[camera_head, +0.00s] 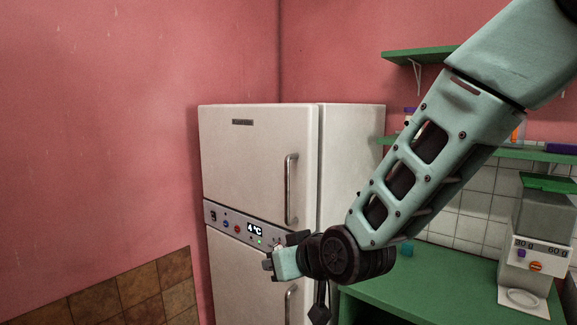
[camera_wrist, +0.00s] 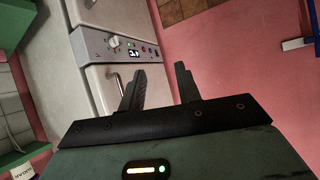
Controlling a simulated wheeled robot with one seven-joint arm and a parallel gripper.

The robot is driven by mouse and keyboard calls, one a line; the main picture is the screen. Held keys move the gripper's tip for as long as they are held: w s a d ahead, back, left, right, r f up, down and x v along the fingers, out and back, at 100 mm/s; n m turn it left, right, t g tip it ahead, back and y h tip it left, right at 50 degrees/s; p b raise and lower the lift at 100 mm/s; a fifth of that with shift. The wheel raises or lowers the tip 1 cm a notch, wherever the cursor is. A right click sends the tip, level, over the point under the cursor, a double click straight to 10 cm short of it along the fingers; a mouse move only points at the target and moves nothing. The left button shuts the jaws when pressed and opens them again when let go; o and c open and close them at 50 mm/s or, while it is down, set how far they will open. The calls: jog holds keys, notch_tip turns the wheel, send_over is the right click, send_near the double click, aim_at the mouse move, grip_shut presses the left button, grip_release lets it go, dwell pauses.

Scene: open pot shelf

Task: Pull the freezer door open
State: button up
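The cream fridge-freezer has a shut upper door (camera_head: 245,160) and a shut lower door (camera_head: 240,285), with a control panel (camera_head: 232,226) between them. No label shows which one is the freezer. The upper door has a vertical metal handle (camera_head: 291,190) near its right edge. The wrist view is turned nearly upside down; the upper door's handle (camera_wrist: 113,82) shows there left of the fingers. My gripper (camera_wrist: 159,85) is open with nothing between its fingers. In the head view it is in front of the fridge, below the upper handle, apart from it; my wrist partly hides it.
The lower door's handle (camera_head: 290,302) is partly below my wrist. A green counter (camera_head: 440,292) with a scale-like machine (camera_head: 533,262) stands right of the fridge, under green shelves (camera_head: 425,54). A pink wall (camera_head: 100,130) with brown tiles (camera_head: 140,290) is at the left.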

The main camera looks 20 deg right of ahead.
aim_at(288, 173)
jog(key=w+d+r+m+t+h+p, duration=0.3)
jog(key=w+d+r+t, duration=0.4)
jog(key=w+d+r, duration=0.25)
jog(key=w+p, duration=0.2)
jog(key=w, duration=0.3)
jog(key=w+a+p, duration=0.1)
jog(key=w+p, duration=0.1)
jog(key=w, duration=0.4)
jog(key=w+p, duration=0.3)
jog(key=w, duration=0.3)
jog(key=shift+a+r, duration=0.35)
jog(key=shift+s, duration=0.1)
grip_shut()
